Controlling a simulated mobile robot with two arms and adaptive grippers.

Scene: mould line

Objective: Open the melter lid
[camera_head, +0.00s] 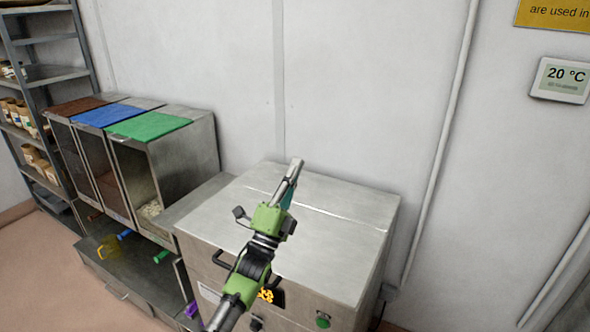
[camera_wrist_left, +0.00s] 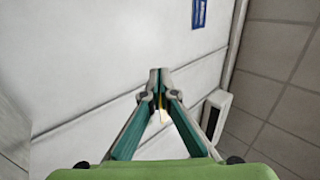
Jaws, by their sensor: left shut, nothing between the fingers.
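The melter (camera_head: 345,283) is a steel box against the wall with a flat top. Its lid (camera_head: 330,205) lies flat and looks closed, with a seam running across its back part. A black handle (camera_head: 222,259) sits on the front face at the left. My left gripper (camera_head: 296,164) is above the lid, pointing up and away toward the wall, and it hides part of the top. It is shut and empty, apart from the handle. In the left wrist view the fingertips (camera_wrist_left: 157,73) meet, with wall and ceiling behind. My right gripper does not show.
Left of the melter stand steel bins with brown, blue and green (camera_head: 149,125) lids. A low shelf (camera_head: 95,245) with coloured scoops is below them. A green button (camera_head: 323,320) is on the melter's front. A grey rack (camera_head: 45,110) stands far left.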

